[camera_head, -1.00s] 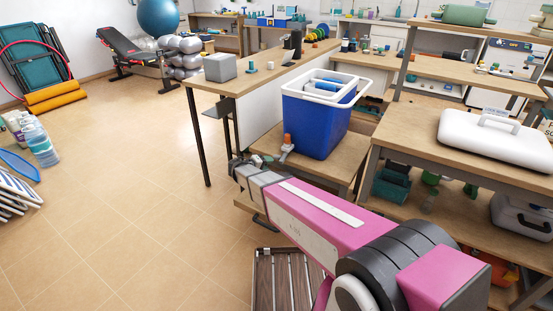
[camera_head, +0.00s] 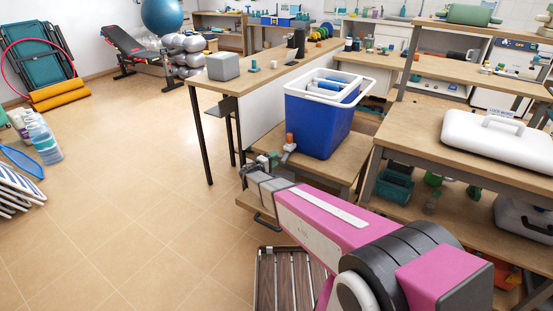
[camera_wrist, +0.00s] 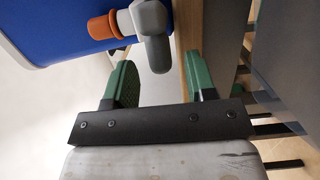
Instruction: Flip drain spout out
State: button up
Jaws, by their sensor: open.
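The blue cooler (camera_head: 318,122) stands on a low wooden shelf (camera_head: 335,168), and its drain spout (camera_head: 289,150) sticks out near the bottom of its front left corner. The spout is grey with an orange part. In the wrist view the spout (camera_wrist: 152,30) has its orange part (camera_wrist: 103,27) toward the left, and its dark grey end points down the picture. My gripper (camera_wrist: 160,77) is open, with green-padded fingers. The spout's end appears in the gap between the fingertips, not clamped. In the head view my gripper (camera_head: 258,164) is just left of the spout; its fingers are small there.
A long wooden bench (camera_head: 262,76) stands behind the cooler. A wooden table with a white lidded case (camera_head: 500,138) is at right. A slatted dark item (camera_head: 283,280) lies on the floor below my arm. The tiled floor at left is open.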

jog(key=shift+x, duration=1.1)
grip_shut()
jog(key=shift+w+a+f+m+g+h, duration=0.1)
jog(key=shift+w+a+m+g+h, duration=0.2)
jog(key=shift+w+m+g+h, duration=0.15)
jog(key=shift+m+g+h, duration=0.25)
jog(key=shift+g, duration=0.1)
grip_release()
jog(key=shift+s+a, duration=0.15)
